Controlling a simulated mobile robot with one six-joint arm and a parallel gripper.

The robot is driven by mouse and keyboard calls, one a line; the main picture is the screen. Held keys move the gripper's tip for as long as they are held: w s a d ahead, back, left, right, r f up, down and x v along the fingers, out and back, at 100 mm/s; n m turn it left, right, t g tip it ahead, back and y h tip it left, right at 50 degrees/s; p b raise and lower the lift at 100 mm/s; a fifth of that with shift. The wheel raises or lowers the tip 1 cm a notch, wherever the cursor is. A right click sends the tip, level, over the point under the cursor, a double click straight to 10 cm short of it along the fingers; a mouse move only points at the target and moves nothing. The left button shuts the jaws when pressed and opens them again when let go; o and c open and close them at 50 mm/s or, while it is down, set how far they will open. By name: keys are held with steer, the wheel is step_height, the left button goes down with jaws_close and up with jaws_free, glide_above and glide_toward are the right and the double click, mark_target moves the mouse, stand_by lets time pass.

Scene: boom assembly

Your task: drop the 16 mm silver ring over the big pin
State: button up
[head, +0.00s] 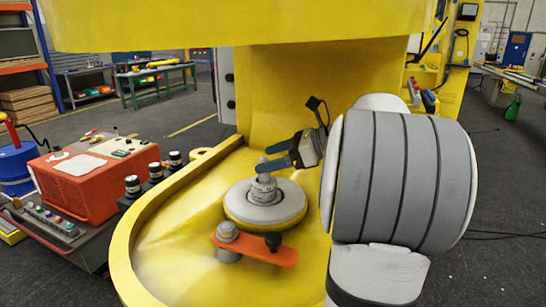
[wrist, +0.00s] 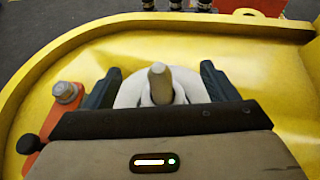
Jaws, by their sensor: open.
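The big pin (head: 263,165) stands upright in a round pale grey disk (head: 288,208) with a yellow rim. A silver ring (head: 264,187) appears to sit around the pin low down, above the disk; its size cannot be read. In the wrist view the pin top (wrist: 159,82) shows between the fingers, with a pale ring shape around it, partly hidden by the gripper body. My gripper (head: 277,155) is open at the pin's upper part, one finger on each side. In the wrist view the fingers of my gripper (wrist: 159,85) are wide apart, with gaps to the pin.
An orange lever (head: 255,248) with a grey bolt (head: 228,232) and a black knob lies in front of the disk. A raised yellow rim (head: 122,262) curves around the left. A yellow overhang (head: 240,22) spans above. An orange box (head: 92,180) stands outside, at left.

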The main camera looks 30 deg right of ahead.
steer(key=v, duration=0.8)
steer(key=shift+b, duration=0.4)
steer(key=shift+f, duration=0.15)
